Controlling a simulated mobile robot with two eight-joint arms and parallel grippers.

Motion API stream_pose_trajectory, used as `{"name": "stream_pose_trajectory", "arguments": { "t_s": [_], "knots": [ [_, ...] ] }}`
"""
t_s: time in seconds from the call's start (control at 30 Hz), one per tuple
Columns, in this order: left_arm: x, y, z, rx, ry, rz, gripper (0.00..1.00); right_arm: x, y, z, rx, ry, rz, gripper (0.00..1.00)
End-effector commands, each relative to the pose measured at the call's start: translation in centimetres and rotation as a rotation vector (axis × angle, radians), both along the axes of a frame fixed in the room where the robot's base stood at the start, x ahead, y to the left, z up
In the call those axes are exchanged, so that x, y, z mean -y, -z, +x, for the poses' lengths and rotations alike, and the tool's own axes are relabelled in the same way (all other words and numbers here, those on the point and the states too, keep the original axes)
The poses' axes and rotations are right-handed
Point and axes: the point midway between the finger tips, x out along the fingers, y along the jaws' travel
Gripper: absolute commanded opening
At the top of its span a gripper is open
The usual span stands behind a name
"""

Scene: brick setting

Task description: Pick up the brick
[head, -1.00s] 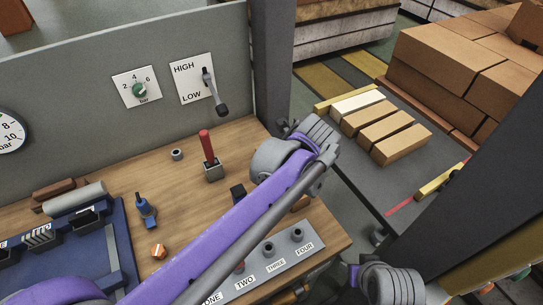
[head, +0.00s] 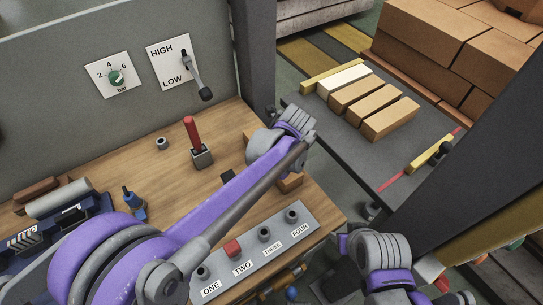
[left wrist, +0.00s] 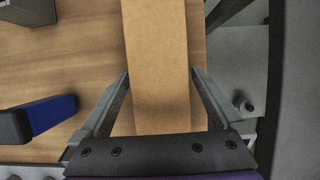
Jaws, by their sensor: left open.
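The brick is a tan block (left wrist: 157,60) lying on the wooden bench. It fills the middle of the left wrist view, running lengthwise between the fingers. In the head view only its ends show, one below my left wrist (head: 291,183); my arm covers the rest. My left gripper (left wrist: 160,74) is open, with one finger on each side of the brick and a visible gap at least on the left. In the head view the left fingers are hidden behind the wrist. My right gripper (head: 345,245) is low at the right, away from the brick; its jaws are not clear.
A red-handled lever (head: 193,135) and a small nut (head: 161,143) stand left of my arm. A labelled control panel (head: 255,252) runs along the bench's front edge. Several other bricks (head: 368,100) lie on a grey surface beyond a dark post (head: 254,50).

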Motion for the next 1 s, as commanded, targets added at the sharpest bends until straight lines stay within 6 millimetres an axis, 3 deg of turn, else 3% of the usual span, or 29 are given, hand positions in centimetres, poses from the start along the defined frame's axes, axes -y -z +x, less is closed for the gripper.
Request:
{"name": "stream_pose_trajectory", "arguments": {
  "t_s": [0.13,0.37,0.47,0.93,1.0],
  "knots": [
    [-0.37,1.39,0.44,0.000,-0.002,0.000,1.00,0.00,0.06,-0.01,0.000,0.000,0.000,0.50],
    [-0.37,1.54,0.48,0.000,-0.001,0.000,1.00,0.00,0.06,-0.01,0.000,0.000,0.000,0.50],
    [-0.37,1.54,0.48,0.000,-0.001,0.000,0.86,0.00,0.06,-0.01,0.000,0.000,0.000,0.50],
    [-0.36,1.50,0.47,0.000,-0.001,0.000,0.01,0.00,0.06,-0.01,0.000,0.000,0.000,0.50],
    [-0.36,1.50,0.47,0.000,-0.001,0.000,0.00,0.00,0.06,-0.01,0.000,0.000,0.000,0.50]
  ]
}}
